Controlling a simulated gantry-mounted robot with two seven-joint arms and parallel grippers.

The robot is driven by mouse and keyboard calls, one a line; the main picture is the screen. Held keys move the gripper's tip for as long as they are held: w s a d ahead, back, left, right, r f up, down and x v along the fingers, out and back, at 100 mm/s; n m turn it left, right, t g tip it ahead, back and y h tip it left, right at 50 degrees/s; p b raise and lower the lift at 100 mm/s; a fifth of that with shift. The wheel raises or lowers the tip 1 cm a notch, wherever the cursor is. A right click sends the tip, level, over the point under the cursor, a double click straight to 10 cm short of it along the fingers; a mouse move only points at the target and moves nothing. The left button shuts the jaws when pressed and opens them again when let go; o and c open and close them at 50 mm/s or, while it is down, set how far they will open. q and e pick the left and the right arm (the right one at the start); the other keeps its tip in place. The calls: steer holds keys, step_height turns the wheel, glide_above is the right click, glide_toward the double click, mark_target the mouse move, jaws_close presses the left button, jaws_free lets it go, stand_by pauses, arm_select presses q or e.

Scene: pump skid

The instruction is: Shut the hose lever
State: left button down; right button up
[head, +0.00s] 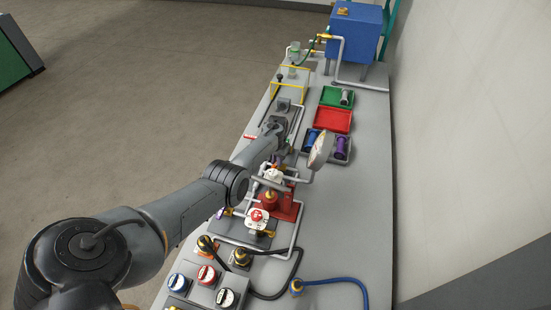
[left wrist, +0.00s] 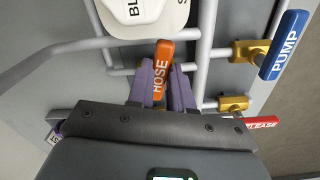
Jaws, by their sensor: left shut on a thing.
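The orange hose lever (left wrist: 161,68), marked HOSE, stands between the two purple fingers of my left gripper (left wrist: 161,85) in the left wrist view. The fingers are shut on it, and its tip sticks out past them. The lever points toward the top of that picture; its pivot and valve body are hidden behind the gripper. In the head view my left gripper (head: 281,157) is low over the middle of the skid, and I cannot make out the hose lever there. My right gripper is not in view.
A blue PUMP lever (left wrist: 286,45) and a red RELEASE lever (left wrist: 261,123) sit to the right of the gripper. A white knob (left wrist: 135,10) and grey pipes are close.

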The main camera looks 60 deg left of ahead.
arm_select(q)
steer(key=shift+w+d+n, duration=0.1)
steer(key=shift+d+n, duration=0.05)
steer(key=shift+n, duration=0.55)
steer(key=shift+w+d+n, duration=0.1)
steer(key=shift+d+n, duration=0.05)
steer(key=shift+n, duration=0.85)
steer(key=c, duration=1)
jaws_free()
